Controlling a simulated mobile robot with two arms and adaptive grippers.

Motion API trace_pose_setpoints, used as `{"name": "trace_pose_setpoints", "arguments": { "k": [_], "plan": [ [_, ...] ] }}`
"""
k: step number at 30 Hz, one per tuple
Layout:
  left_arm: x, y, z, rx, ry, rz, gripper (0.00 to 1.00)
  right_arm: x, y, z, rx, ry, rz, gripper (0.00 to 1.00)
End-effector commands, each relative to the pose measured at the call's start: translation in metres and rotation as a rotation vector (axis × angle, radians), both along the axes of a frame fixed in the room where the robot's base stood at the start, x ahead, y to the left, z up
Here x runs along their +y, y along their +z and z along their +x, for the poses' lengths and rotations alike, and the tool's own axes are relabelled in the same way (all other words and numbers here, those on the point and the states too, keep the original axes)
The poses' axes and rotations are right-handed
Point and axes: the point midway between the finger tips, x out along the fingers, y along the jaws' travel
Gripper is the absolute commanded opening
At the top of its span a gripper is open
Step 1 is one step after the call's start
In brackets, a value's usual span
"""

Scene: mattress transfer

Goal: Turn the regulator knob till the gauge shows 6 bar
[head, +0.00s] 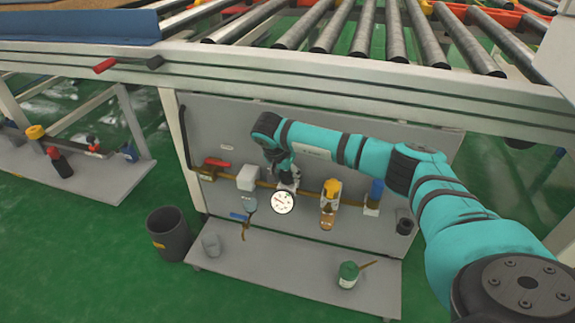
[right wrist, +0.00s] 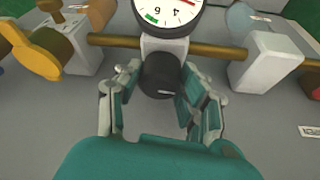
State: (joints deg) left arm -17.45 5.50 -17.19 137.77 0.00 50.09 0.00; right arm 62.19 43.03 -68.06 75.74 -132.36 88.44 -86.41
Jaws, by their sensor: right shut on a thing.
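The gauge (head: 283,202) has a white round face with a dark rim and sits on the pipe line of the upright panel. The black regulator knob (right wrist: 161,76) is on a light block beside the gauge. My right gripper (head: 288,180) reaches it from above the gauge in the head view. In the wrist view its fingers (right wrist: 158,84) are shut on the knob, one on each side. My left gripper is not in view.
A brass pipe (right wrist: 115,41) runs across the panel. Along it are a red-handled valve (head: 216,162), a white block with a clear bowl, a yellow-topped unit (head: 331,188) and a blue-topped part.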

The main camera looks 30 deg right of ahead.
Motion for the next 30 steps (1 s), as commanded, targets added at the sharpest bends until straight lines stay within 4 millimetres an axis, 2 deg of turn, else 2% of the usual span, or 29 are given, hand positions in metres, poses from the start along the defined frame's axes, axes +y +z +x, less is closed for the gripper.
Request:
{"name": "trace_pose_setpoints", "arguments": {
  "k": [1, 15, 30],
  "plan": [
    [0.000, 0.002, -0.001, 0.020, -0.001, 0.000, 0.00, 0.000, 0.005, 0.001, 0.000, -0.047, -0.001, 0.07],
    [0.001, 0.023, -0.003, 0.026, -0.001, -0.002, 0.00, 0.000, 0.003, 0.002, -0.003, -0.495, -0.001, 0.07],
    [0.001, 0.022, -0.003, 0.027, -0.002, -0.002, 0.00, -0.001, 0.001, 0.003, -0.005, -0.871, -0.001, 0.07]
  ]
}}
